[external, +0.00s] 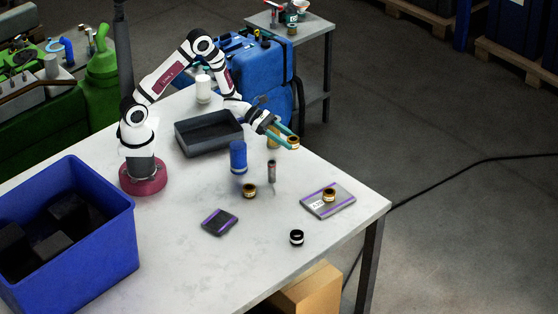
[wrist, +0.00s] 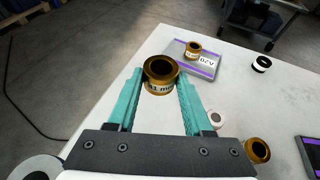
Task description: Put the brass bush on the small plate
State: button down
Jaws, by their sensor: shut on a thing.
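My gripper (external: 288,138) is shut on a brass bush (external: 293,143), held above the table's far right edge. In the wrist view the held bush (wrist: 160,76) sits between the teal fingertips (wrist: 160,84), with a white label on its side. The small plate (external: 219,222), dark with a purple stripe, lies bare at the front middle; only its edge shows in the wrist view (wrist: 312,153). A second brass bush (external: 329,195) stands on the larger grey plate (external: 344,205). A third brass-coloured bush (external: 249,190) stands on the table, also in the wrist view (wrist: 257,150).
A blue cylinder (external: 238,157) and a slim dark tube (external: 272,172) stand between my gripper and the small plate. A black ring (external: 296,237) is at the front right. A dark tray (external: 208,146) and a blue bin (external: 110,235) lie to the left. The table around the small plate is clear.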

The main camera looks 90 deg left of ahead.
jog(key=s+d+m+g+h, duration=0.3)
jog(key=s+d+m, duration=0.1)
jog(key=d, duration=0.6)
jog(key=s+d+m+g+h, duration=0.3)
jog(key=s+d, duration=0.2)
jog(key=d, duration=0.4)
jog(key=s+d+r+m+g, duration=0.1)
jog(key=s+d+m+g, duration=0.45)
jog(key=s, duration=0.45)
jog(key=s+d+r+m+g, duration=0.1)
jog(key=s+d+m+g, duration=0.5)
jog(key=s, duration=0.4)
jog(key=n, duration=0.1)
send_over(222, 216)
jog(key=shift+t+h, duration=0.25)
jog(key=shift+h, duration=0.15)
notch_tip(222, 216, down, 6)
jog(key=shift+s+d+f, duration=0.1)
jog(key=shift+d+f, duration=0.05)
notch_tip(222, 216, down, 4)
jog(key=shift+f, duration=0.1)
jog(key=shift+f, duration=0.15)
jog(key=shift+c, duration=1.5)
grip_release()
